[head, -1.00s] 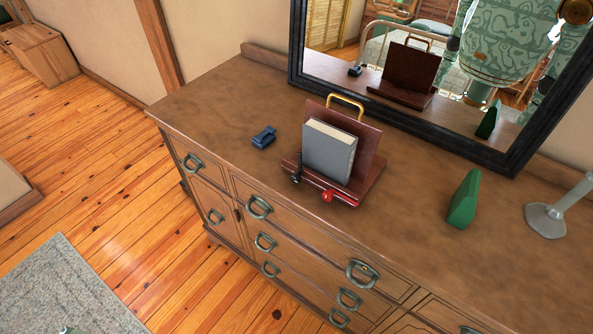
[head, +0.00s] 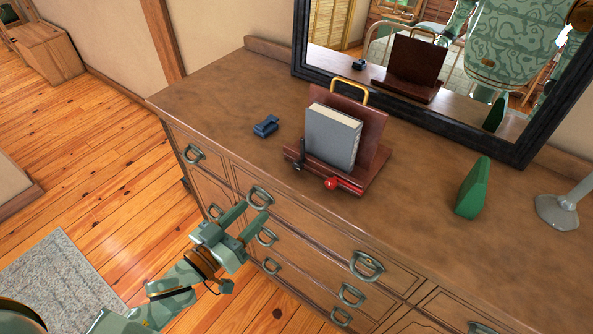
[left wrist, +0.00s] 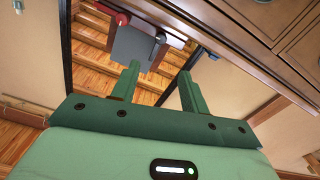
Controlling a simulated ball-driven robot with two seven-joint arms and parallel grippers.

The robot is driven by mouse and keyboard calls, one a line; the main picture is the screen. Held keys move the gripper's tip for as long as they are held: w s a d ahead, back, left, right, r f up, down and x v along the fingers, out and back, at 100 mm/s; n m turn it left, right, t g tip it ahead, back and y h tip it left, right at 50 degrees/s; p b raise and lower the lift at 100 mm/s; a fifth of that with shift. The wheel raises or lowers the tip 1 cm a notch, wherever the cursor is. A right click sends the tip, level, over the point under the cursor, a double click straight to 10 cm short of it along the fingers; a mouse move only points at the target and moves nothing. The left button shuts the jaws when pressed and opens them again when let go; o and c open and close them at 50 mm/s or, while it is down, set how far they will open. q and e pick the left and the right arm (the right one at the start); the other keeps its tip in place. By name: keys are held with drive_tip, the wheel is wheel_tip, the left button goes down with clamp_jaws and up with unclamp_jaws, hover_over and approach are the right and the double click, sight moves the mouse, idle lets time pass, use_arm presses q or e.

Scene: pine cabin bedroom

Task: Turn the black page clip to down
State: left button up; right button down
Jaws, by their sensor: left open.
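The black page clip (head: 299,161) is at the left end of the front ledge of a dark red-brown book stand (head: 372,155), beside the grey book's lower left corner. It is small, and its exact angle is hard to tell. The black clip also shows in the left wrist view (left wrist: 160,38). A red knob (head: 331,183) sits to its right on the ledge. The grey book (head: 331,137) leans upright on the stand. My left gripper (head: 254,209) is open and empty, in front of the dresser's drawers, below and left of the clip and apart from it. My right gripper is out of view.
The stand is on a brown dresser top (head: 220,105). A dark blue object (head: 266,126) lies left of it, and a green wedge (head: 473,188) and a grey lamp-like base (head: 558,211) stand right. A black-framed mirror (head: 430,115) is behind. Drawer handles (head: 260,197) jut out near my gripper.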

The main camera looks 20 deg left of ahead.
sight(296, 167)
use_arm(q)
drive_tip(key=b+x, duration=0.1)
drive_tip(key=x, duration=1.5)
drive_tip(key=shift+a+f+b, duration=0.1)
drive_tip(key=shift+f+b, duration=0.05)
drive_tip(key=shift+b, duration=0.25)
clamp_jaws()
